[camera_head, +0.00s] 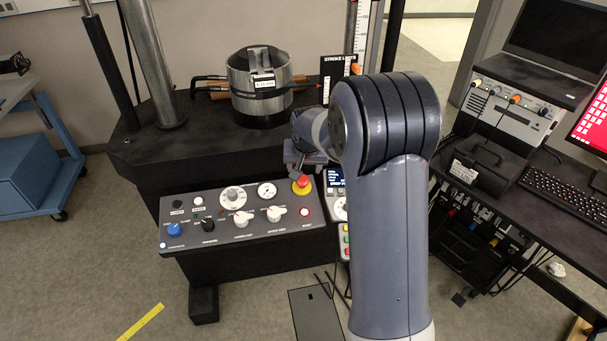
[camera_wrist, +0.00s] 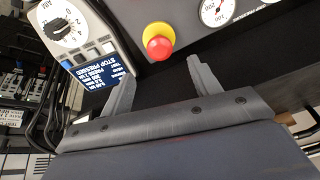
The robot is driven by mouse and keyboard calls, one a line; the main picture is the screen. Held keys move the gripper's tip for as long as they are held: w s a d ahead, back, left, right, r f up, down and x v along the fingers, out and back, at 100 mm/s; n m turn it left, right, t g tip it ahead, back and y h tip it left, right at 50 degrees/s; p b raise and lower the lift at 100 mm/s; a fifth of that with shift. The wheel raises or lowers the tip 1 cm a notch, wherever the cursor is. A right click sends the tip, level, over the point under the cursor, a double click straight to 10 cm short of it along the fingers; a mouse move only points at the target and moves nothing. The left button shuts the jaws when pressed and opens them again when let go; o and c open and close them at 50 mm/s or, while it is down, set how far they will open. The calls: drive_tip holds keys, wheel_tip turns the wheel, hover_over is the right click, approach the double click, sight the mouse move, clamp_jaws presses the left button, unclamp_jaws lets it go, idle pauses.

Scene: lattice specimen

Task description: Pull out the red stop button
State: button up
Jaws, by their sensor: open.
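The red stop button (camera_head: 302,182) is a round knob on a yellow collar at the upper right of the grey control panel (camera_head: 190,236). In the wrist view the red button (camera_wrist: 159,48) sits on its yellow base, just beyond my gripper's fingers. My gripper (camera_head: 303,165) is close to the button in the head view, partly hidden by my arm. In the wrist view my gripper (camera_wrist: 160,80) has its two fingers spread wide, with nothing between them. The button appears roughly centred between the fingertips, a little ahead of them.
A small display (camera_wrist: 95,65) with text including "STOP" and "PRESSED" is beside the button. Knobs, including a blue one (camera_head: 174,229), and gauges cover the panel. A metal cylinder (camera_head: 262,82) stands behind it. A desk with a keyboard (camera_head: 560,185) is at right.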

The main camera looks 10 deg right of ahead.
drive_tip(key=shift+v, duration=2.05)
